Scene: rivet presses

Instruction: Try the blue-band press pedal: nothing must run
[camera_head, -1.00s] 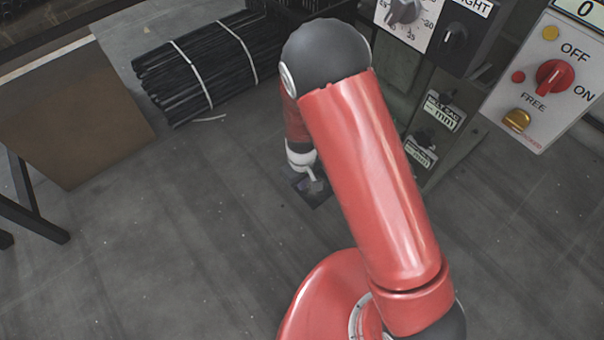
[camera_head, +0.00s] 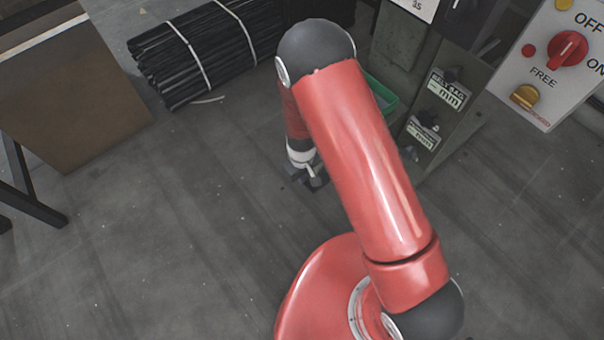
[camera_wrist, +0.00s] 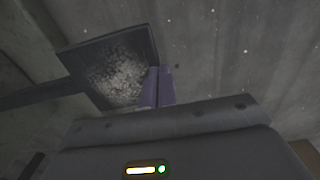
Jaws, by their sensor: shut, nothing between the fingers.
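The pedal (camera_wrist: 118,72) is a dark plate with a pale, worn, speckled pad, on the left of the wrist view. A dark arm runs from it to the left edge. My gripper (camera_wrist: 160,72) has its purple fingers shut together with nothing between them. The fingertips overlap the pedal's right part in this view; I cannot tell whether they touch it. In the head view my gripper (camera_head: 305,178) is low near the floor, and a dark patch there is mostly hidden by it. The press (camera_head: 442,125) stands to the right. No blue band shows.
A white control panel (camera_head: 515,85) with a red OFF/ON/FREE knob (camera_head: 568,48) is at upper right. A green bin (camera_head: 387,98) sits partly behind my arm. Bundled black rods (camera_head: 205,60) and a brown board (camera_head: 75,95) are at left. Floor between is clear.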

